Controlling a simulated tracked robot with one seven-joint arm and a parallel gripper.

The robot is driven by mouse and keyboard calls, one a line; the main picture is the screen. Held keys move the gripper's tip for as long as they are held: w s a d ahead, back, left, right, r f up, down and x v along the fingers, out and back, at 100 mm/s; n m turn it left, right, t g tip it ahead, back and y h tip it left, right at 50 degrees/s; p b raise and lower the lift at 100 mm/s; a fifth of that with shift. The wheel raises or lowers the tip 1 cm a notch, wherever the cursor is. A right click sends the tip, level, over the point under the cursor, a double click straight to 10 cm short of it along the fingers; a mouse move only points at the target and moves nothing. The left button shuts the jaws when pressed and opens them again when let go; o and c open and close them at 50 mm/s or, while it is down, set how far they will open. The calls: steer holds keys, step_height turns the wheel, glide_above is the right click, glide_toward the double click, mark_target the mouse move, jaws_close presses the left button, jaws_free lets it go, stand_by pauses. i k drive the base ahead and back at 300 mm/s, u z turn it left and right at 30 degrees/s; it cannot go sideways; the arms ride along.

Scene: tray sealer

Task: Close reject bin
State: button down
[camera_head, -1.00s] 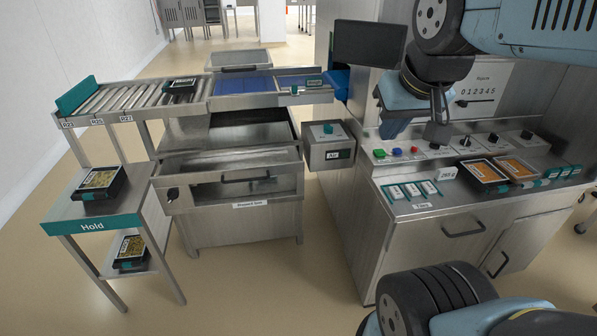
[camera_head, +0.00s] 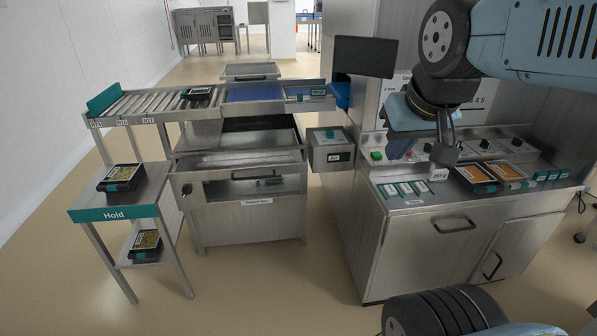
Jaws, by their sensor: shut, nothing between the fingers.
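The reject bin (camera_head: 214,188) is a steel drawer with a bar handle, in the cabinet left of centre below the conveyor. It is pulled out, and its open top shows behind the front panel. A label (camera_head: 257,201) sits on the cabinet face just below it; its small print is hard to read. My gripper (camera_head: 446,157) is at the right, in front of the control panel and well apart from the bin. It is shut and empty, pointing down; its fingertips are small and dark.
An Air box (camera_head: 331,152) juts out just right of the bin. The Hold stand (camera_head: 115,214) with trays is at its left. The steel machine cabinet (camera_head: 420,262), bearing trays and buttons, fills the right. Floor (camera_head: 270,285) in front of the bin is clear.

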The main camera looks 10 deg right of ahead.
mark_target(233, 178)
steer(key=u, duration=0.15)
steer(key=i, duration=0.95)
steer(key=z, duration=0.1)
